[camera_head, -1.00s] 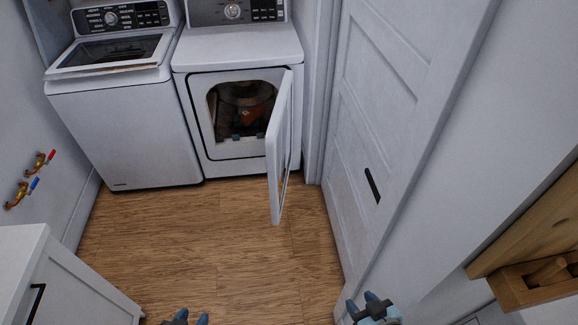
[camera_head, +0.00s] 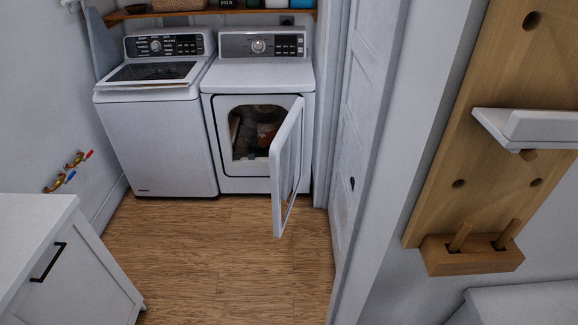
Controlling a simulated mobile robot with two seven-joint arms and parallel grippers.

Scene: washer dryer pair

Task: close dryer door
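The white dryer (camera_head: 257,180) stands against the back wall, right of the washer. Its door (camera_head: 288,165) is hinged on the right side and stands wide open, swung out toward me. Through the opening the dark drum (camera_head: 250,128) shows, with something reddish-brown inside that is too small to make out. Neither of my grippers is in the camera_head view, and nothing touches the door.
A white washer (camera_head: 160,140) stands left of the dryer. A white cabinet (camera_head: 60,262) is at lower left. A white room door (camera_head: 352,150) and a wooden pegboard (camera_head: 470,150) are at right. The wood floor (camera_head: 215,250) between is clear.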

